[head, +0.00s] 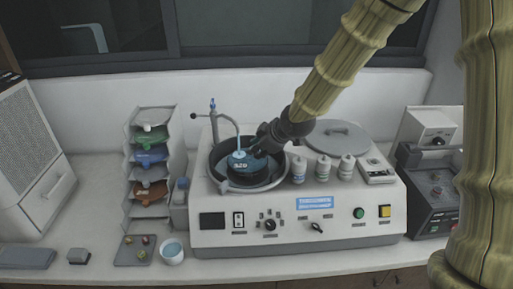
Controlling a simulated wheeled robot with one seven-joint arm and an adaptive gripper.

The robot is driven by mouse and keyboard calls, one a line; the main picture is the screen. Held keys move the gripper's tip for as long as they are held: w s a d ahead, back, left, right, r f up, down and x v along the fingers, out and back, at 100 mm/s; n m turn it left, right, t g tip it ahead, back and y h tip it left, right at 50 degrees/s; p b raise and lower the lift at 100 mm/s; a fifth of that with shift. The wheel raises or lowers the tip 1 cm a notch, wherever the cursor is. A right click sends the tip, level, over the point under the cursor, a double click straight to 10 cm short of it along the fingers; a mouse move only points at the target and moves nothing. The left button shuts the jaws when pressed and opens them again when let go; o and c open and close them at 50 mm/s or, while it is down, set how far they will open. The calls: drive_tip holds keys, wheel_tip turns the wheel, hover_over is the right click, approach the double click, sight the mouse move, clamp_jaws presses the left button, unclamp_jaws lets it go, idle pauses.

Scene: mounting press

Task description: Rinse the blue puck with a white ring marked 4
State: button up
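I cannot make out the blue puck with the white ring marked 4 in the head view. My gripper (258,149) is dark and small at the end of the arm, over the right side of the machine's round bowl (275,181). Its fingers blend with the dark bowl, so I cannot tell whether they are open or hold anything. A blue disc marked 320 (239,165) lies in the bowl. A curved tap (214,128) stands behind the bowl, and a pale blue column comes down from it to the disc. A white cup with blue liquid (173,252) stands at front left.
A small grey tray (122,258) holds several small round pieces. A rack (149,190) with coloured discs stands left of the machine. Three white bottles (323,168) and a round grey lid (337,136) are right of the bowl.

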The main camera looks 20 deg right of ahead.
drive_tip(key=shift+s+r, duration=0.2)
drive_tip(key=shift+r, duration=0.05)
drive_tip(key=shift+s+r+g+p, duration=0.2)
drive_tip(key=shift+g+p, duration=0.4)
drive_tip(key=shift+p, duration=1.25)
drive_tip(key=shift+s+r+g+h+p, duration=0.15)
drive_tip(key=shift+g+h+p, duration=0.25)
drive_tip(key=shift+g+p, duration=0.35)
drive_tip(key=shift+s+a+r+g+h, duration=0.2)
drive_tip(key=shift+s+g+h, duration=0.15)
drive_tip(key=shift+g, duration=0.55)
drive_tip(key=shift+s+a+r+g+h, duration=0.1)
drive_tip(key=shift+s+r+g+h, duration=0.25)
drive_tip(key=shift+g, duration=0.6)
drive_tip(key=shift+s+a+r+g+h, duration=0.1)
drive_tip(key=shift+s+g+h, duration=0.3)
drive_tip(key=shift+g, duration=0.5)
